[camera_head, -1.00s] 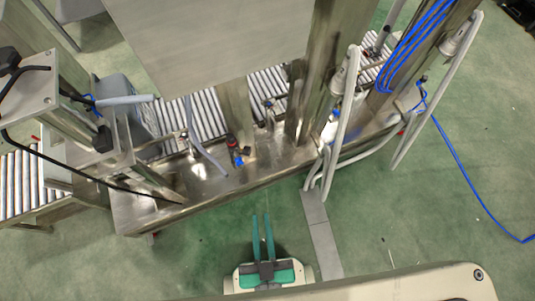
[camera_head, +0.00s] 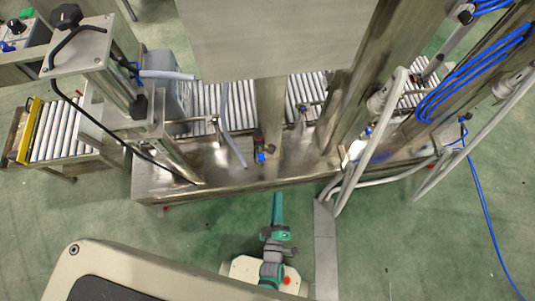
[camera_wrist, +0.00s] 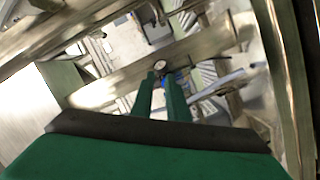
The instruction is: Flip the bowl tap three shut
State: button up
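A small fitting with red, black and blue parts (camera_head: 262,152) stands on the steel machine base, in front of a steel post. I cannot tell for sure whether it is bowl tap three, or how its handle is set. My gripper (camera_head: 277,198) is in front of the base and apart from the fitting, with its green fingers pointing toward the machine. In the wrist view my gripper (camera_wrist: 163,78) has its fingers apart with nothing between them. A round gauge-like part (camera_wrist: 160,66) shows just beyond the fingertips, with darker parts beside it.
The steel base (camera_head: 170,187) runs across the picture with posts above it. A grey hose (camera_head: 235,145) hangs left of the fitting. Grey pipes (camera_head: 345,190) stand at the right and blue hoses (camera_head: 470,70) hang there. Green floor in front is mostly clear.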

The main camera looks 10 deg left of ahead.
jog(key=w+a+f+n+y, duration=0.4)
jog(key=w+f+n, duration=0.5)
jog(key=w+f, duration=0.15)
jog(key=x, duration=1.2)
jog(key=shift+a, duration=0.25)
jog(key=shift+w+r, duration=0.1)
grip_shut()
